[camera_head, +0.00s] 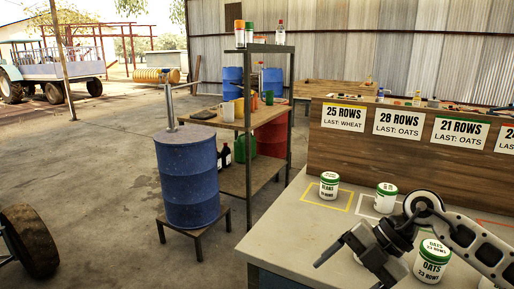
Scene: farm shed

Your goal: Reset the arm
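My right gripper (350,274) comes in from the right on a grey and black arm. Its two fingers are spread and nothing shows between them; it hovers over the front of the table (285,235). A white can labelled beans (329,188) stands in a yellow outline at the back left of the table. A second white can with a green lid (385,199) stands in a white outline. A can labelled oats, 23 rows (432,262), stands close to my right arm, which passes beside and partly over it. My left gripper is not in view.
A wooden board (340,160) with row-count signs (344,117) stands behind the cans. A blue drum (188,175) on a stand and a shelf (262,182) with bottles are left of the table. A red outline (494,223) lies at right. The table's front left is clear.

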